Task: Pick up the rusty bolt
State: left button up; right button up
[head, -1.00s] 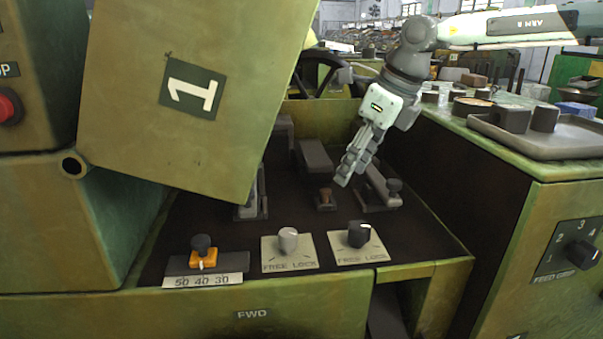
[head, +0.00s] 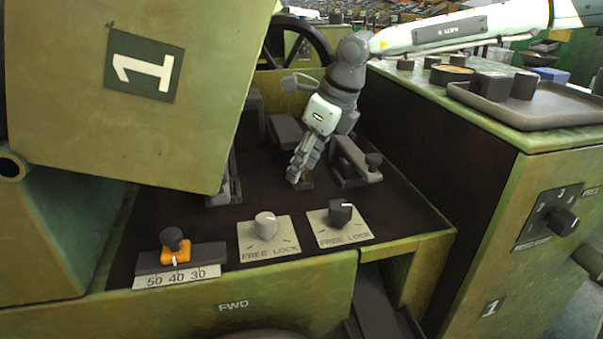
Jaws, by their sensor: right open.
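My right gripper (head: 296,178) reaches down into the dark bed of the green machine, fingers pointing down, open. Its fingertips are at the small dark holder (head: 306,185) where the brownish rusty bolt stood in the earlier view. The bolt itself is now mostly or wholly hidden behind the fingers. I cannot tell whether the fingers touch it. My left gripper is not in view.
A raised green cover marked 1 (head: 145,110) hangs over the left of the bed. A clamp with a dark knob (head: 374,160) stands right of the gripper. Two FREE LOCK knobs (head: 265,225) and an orange lever (head: 174,250) line the front. A grey tray (head: 560,118) lies at right.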

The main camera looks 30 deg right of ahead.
jog(key=shift+c, duration=0.5)
grip_shut()
jog(key=shift+r, duration=0.1)
